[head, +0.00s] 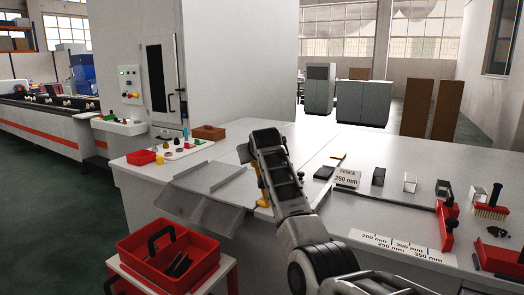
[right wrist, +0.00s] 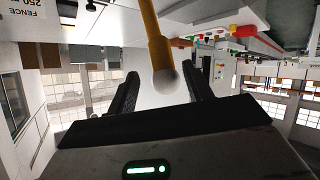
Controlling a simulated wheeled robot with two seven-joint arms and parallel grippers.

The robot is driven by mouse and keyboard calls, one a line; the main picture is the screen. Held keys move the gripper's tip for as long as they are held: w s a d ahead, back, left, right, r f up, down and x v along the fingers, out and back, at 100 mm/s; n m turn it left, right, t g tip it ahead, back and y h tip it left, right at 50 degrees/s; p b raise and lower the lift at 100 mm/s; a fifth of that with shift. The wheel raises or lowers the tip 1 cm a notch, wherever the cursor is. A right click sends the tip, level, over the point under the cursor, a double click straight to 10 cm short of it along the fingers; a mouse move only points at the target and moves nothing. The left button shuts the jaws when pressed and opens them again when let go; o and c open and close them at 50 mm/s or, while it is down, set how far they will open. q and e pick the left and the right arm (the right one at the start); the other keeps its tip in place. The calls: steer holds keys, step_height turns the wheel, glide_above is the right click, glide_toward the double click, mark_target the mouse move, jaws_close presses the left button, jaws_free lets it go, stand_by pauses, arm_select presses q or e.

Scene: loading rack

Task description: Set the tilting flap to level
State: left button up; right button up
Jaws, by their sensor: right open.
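The flap (head: 197,209) is a grey metal sheet at the table's front left edge, and it slopes down toward the floor. A flat grey plate with raised sides lies behind it. A yellow lever (head: 262,197) stands beside the flap's right end, partly hidden by my right arm. My right gripper (right wrist: 160,88) is open, and the yellow lever (right wrist: 155,40) with its pale rounded tip reaches in between the fingers. I cannot tell whether either finger touches it. In the head view my right gripper is over the lever, its fingers mostly hidden. My left gripper is not in view.
A red crate (head: 207,268) with dark items stands below the flap. Small parts and a red bin (head: 141,157) sit at the table's back left.

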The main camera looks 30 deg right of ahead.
steer(key=b+v, duration=0.2)
steer(key=v, duration=0.9)
steer(key=shift+s+r, duration=0.25)
steer(key=shift+s, duration=0.05)
steer(key=s+a+f+n+y, duration=0.1)
steer(key=s+a+f, duration=0.15)
steer(key=f, duration=0.75)
steer(key=s+a+f+n+y, duration=0.1)
steer(key=s+a+f, duration=0.15)
steer(key=f, duration=0.65)
steer(key=s+a+f+n, duration=0.1)
steer(key=s+f, duration=0.3)
steer(key=f, duration=0.6)
steer(key=s+a+f+y, duration=0.1)
steer(key=s+a+f, duration=0.2)
steer(key=s+f, duration=0.2)
steer(key=s+a+f+g+y, duration=0.1)
steer(key=s+a+f, duration=0.3)
steer(key=s, duration=0.8)
steer(key=s+a+f+n+g+y, duration=0.1)
steer(key=s+a+f+y, duration=0.2)
steer(key=s+f, duration=0.3)
steer(key=s, duration=0.3)
steer(key=shift+a, duration=0.4)
